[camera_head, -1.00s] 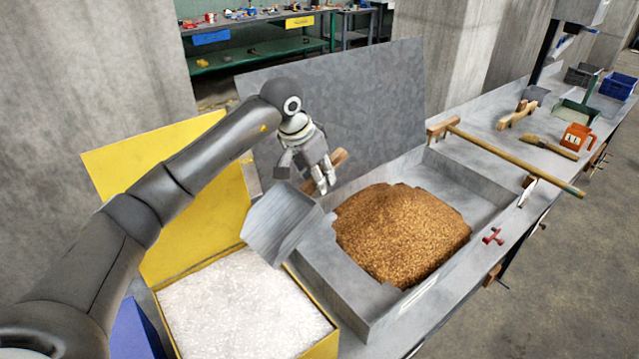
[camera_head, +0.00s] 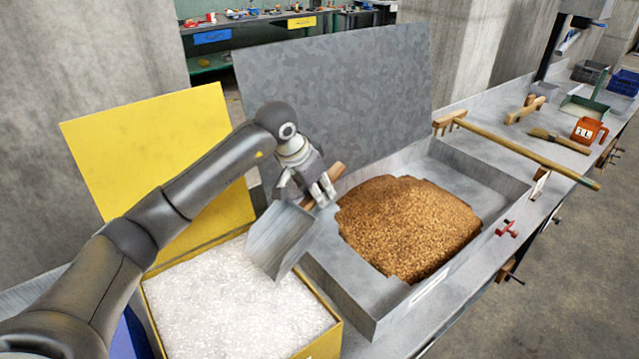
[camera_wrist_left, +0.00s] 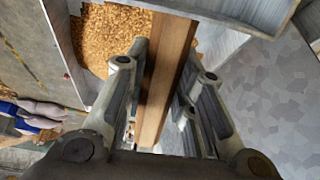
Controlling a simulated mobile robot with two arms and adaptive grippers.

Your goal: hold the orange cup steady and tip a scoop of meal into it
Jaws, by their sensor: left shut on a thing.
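My left gripper (camera_head: 308,190) is shut on the wooden handle (camera_head: 326,183) of a grey metal scoop (camera_head: 283,238). The handle also runs between the fingers in the left wrist view (camera_wrist_left: 166,80). The scoop hangs tilted above the border between the yellow box and the metal tray, its front edge low near the box's white filling. I see no meal in the scoop. The orange cup (camera_head: 587,131), with a white label and a handle, stands upright on the bench at the far right, away from the left gripper. My right gripper is not in view.
A yellow box (camera_head: 328,343) with its lid up holds white grains (camera_head: 230,305). A metal tray (camera_head: 345,290) holds heaped brown grain (camera_head: 410,225). A brush (camera_head: 558,141) lies before the cup.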

